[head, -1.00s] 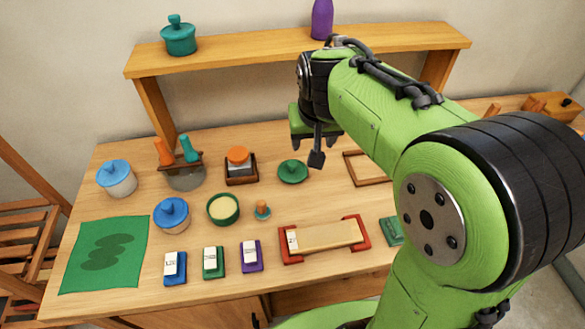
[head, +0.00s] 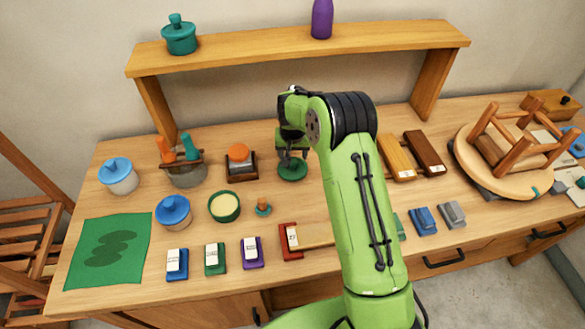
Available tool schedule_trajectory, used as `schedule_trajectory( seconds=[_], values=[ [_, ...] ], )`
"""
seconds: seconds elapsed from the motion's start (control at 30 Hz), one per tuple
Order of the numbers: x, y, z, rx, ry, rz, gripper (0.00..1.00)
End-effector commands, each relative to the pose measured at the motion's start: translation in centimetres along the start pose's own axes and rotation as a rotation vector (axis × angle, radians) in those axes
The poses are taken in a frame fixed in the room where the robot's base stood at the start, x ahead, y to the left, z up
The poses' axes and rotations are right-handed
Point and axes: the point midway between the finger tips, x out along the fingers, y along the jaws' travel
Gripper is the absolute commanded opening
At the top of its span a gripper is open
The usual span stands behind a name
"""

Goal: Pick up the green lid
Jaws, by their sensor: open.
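The green lid (head: 293,173) lies on the workbench, right of the orange-topped block. It is a flat dark green disc, and my gripper partly hides its knob. My gripper (head: 292,158) points down directly over the lid with its jaws open. Its fingers are close to the knob; I cannot tell whether they touch it. An open green pot (head: 224,207) with pale contents stands to the left and nearer the front.
A raised wooden shelf (head: 390,42) spans behind, bearing a teal lidded pot (head: 180,37) and a purple bottle (head: 322,20). The orange-topped block (head: 239,160) is left of the lid. A small orange-knobbed piece (head: 263,207) stands in front. An upturned stool (head: 510,150) is at right.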

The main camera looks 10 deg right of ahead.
Motion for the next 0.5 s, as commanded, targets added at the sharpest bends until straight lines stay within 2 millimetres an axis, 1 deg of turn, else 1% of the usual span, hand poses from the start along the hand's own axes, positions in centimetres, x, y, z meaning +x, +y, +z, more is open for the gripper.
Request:
schedule_trajectory(
  seconds=[0.07,0.2,0.3,0.5],
  values=[
    [1.0,0.0,0.0,0.000,-0.003,0.000,0.62],
    [3.7,-0.1,-0.1,0.000,-0.003,0.000,0.62],
    [5.0,-0.1,-0.1,-0.001,-0.002,0.000,0.62],
    [5.3,-0.1,-0.1,-0.001,0.001,0.000,0.62]
  ],
)
